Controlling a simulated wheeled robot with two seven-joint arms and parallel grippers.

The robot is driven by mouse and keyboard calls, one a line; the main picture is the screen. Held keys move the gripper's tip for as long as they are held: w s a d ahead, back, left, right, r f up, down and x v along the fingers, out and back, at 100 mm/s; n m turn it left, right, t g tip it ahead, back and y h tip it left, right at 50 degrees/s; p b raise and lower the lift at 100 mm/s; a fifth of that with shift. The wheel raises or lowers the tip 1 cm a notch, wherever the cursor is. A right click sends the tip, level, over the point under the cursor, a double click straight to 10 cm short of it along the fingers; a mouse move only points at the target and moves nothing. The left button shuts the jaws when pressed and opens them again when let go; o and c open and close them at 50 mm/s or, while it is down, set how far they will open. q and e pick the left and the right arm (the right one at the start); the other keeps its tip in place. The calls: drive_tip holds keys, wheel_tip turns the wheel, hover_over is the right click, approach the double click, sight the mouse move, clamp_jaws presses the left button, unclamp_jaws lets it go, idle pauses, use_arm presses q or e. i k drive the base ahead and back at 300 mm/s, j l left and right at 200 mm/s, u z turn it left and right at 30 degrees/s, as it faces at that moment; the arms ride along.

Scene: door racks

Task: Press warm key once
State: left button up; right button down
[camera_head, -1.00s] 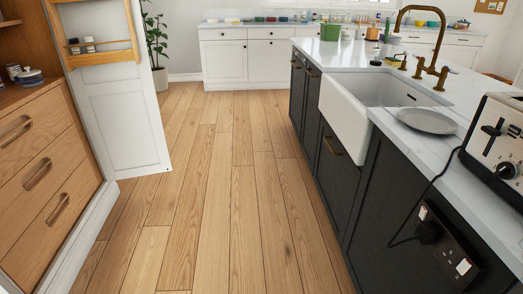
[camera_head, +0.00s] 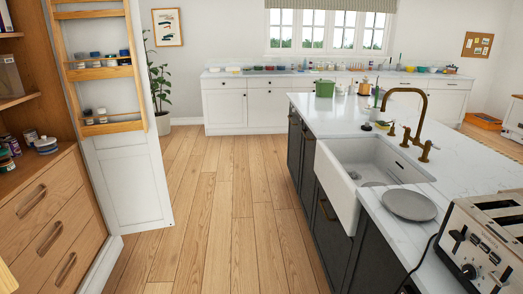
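The toaster (camera_head: 486,240) stands on the island worktop at the right edge of the head view, partly cut off by the frame. It is silver with dark slots on top, and its front carries dark levers, a round dark dial (camera_head: 468,271) and small buttons. The buttons are too small to read, so I cannot tell which is the warm key. Neither of my grippers is in view.
A grey plate (camera_head: 409,205) lies between the toaster and the white sink (camera_head: 342,185). A brass tap (camera_head: 422,125) rises behind the sink. Open wood floor (camera_head: 220,220) runs left of the island. A rack door (camera_head: 130,185) stands open beside wooden drawers (camera_head: 45,215).

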sight(495, 258)
drive_tip(key=z, duration=1.65)
